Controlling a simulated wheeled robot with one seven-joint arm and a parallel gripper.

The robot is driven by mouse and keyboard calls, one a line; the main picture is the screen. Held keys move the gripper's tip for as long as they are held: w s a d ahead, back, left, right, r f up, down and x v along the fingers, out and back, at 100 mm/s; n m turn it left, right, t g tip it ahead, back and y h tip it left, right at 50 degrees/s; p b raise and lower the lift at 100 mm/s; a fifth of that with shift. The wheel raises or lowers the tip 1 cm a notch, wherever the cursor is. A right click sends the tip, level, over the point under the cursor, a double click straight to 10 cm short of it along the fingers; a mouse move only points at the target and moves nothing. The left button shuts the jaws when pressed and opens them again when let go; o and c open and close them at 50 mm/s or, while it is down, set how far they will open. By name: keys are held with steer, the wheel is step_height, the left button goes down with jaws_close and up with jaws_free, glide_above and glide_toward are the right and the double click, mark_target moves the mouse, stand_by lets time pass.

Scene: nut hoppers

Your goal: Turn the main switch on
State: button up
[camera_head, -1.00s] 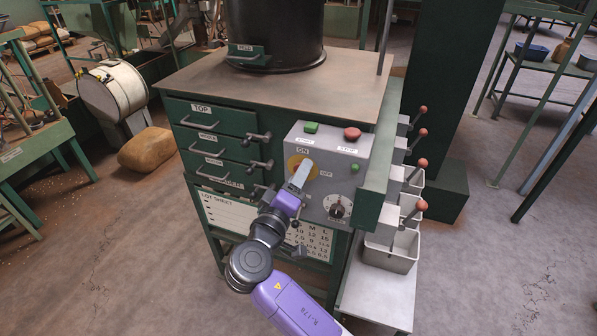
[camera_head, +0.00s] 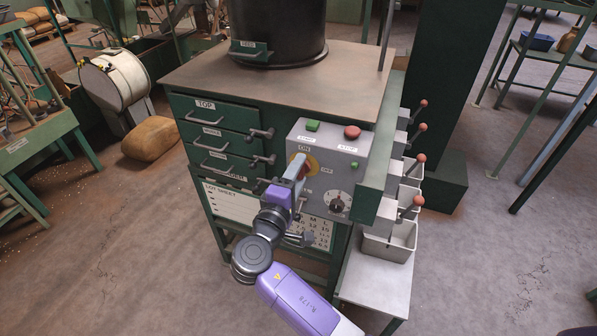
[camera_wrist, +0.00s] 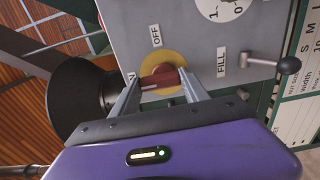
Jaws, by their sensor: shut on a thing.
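The main switch is a red knob (camera_wrist: 162,77) on a yellow disc (camera_wrist: 151,61), set in the grey control panel. In the wrist view the knob sits between my two fingers, and my gripper (camera_wrist: 160,85) is shut on it. The OFF label (camera_wrist: 156,35) is above the disc there; the label at its left is mostly hidden by a finger. In the head view the yellow disc (camera_head: 312,163) shows beside my gripper (camera_head: 300,166), below the ON label (camera_head: 304,148). My fingers hide the knob there, so its exact pointing direction is unclear.
The panel (camera_head: 333,180) also has a green button (camera_head: 313,126), a red button (camera_head: 352,132) and a dial (camera_head: 338,205). Drawers with handles and clamp knobs (camera_head: 263,134) are at its left. Red-knobbed levers (camera_head: 419,157) and bins (camera_head: 391,241) are at its right.

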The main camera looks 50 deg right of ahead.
steer(key=shift+w+a, duration=0.1)
steer(key=o, duration=1.4)
steer(key=shift+b+v, duration=1.15)
steer(key=shift+v, duration=2.7)
